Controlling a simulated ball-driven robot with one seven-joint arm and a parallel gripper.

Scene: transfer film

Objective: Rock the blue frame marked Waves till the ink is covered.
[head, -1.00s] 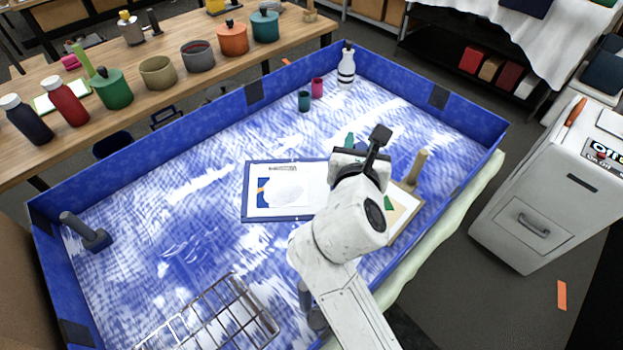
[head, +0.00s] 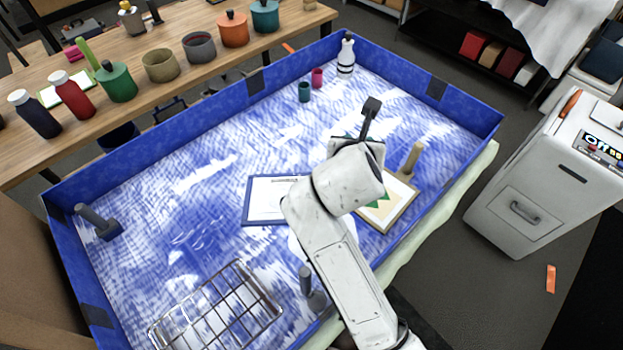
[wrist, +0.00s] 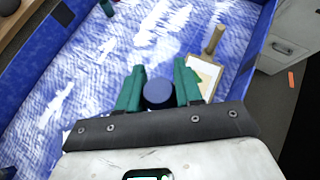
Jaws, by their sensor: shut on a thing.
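The blue frame (head: 247,201) lies in the blue-walled tray, with a white sheet (head: 265,192) inside it. My arm covers its right part in the head view, so its marking and most of the ink cannot be made out. In the wrist view my gripper (wrist: 158,88) has its teal fingers closed on either side of a round blue knob (wrist: 158,95), seen from above. The knob seems to be the blue frame's handle, though the join is hidden. In the head view the fingers are hidden behind my wrist.
A wooden frame (head: 401,211) with an upright wooden handle (head: 413,158) is close on the right. A wire rack (head: 215,310) and grey-handled blocks (head: 97,222) stand in the tray (head: 180,122). Two small cups (head: 305,92) and a white bottle (head: 346,56) are at the back.

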